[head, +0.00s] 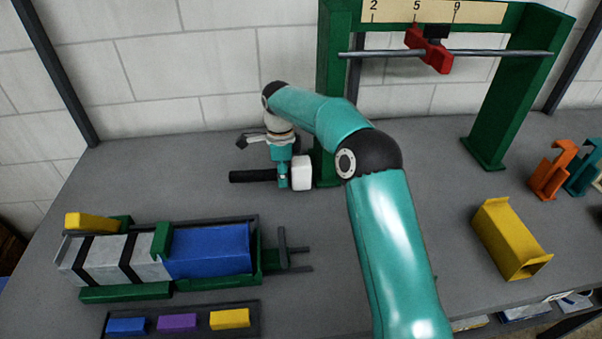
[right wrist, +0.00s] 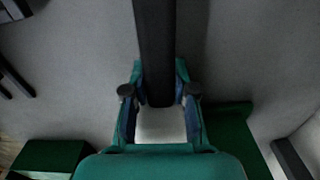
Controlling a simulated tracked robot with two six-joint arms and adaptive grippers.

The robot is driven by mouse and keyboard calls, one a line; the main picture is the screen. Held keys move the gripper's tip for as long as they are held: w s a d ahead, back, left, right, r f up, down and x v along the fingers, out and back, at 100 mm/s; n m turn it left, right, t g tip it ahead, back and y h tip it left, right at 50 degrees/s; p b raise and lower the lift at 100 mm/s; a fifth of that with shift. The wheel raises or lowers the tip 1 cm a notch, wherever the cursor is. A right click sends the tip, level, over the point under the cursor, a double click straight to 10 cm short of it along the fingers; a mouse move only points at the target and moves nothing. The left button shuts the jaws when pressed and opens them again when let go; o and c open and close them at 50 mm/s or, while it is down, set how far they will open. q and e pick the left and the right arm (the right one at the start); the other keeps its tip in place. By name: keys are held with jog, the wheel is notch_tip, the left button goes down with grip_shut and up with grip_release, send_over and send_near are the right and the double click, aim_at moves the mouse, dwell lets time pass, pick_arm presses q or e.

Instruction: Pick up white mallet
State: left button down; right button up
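The white mallet lies on its side at the back of the grey bench, beside the green frame's left post. Its head is a white block (head: 301,173) and its black handle (head: 252,176) points left. My right gripper (head: 284,178) reaches down over the handle close to the head. In the right wrist view the fingers (right wrist: 160,95) stand on both sides of the black handle (right wrist: 155,45), with the white head (right wrist: 161,125) just below. I cannot tell whether they press on the handle or leave small gaps. My left gripper is out of view.
The green frame (head: 492,110) with a rod and red clamp (head: 430,50) stands close right of the mallet. A green fixture with a blue block (head: 210,250) is front left. A yellow channel (head: 510,240) lies right. Bench left of the mallet is mostly clear.

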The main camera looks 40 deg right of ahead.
grip_shut()
jog(key=shift+r, duration=0.1)
jog(key=shift+r, duration=0.45)
notch_tip(320, 180, up, 19)
jog(key=p, duration=0.8)
jog(key=s+a+n+p, duration=0.1)
jog(key=s+a+n, duration=0.2)
jog(key=s+a, duration=0.8)
jog(key=shift+a+r, duration=0.45)
jog(key=shift+a, duration=0.45)
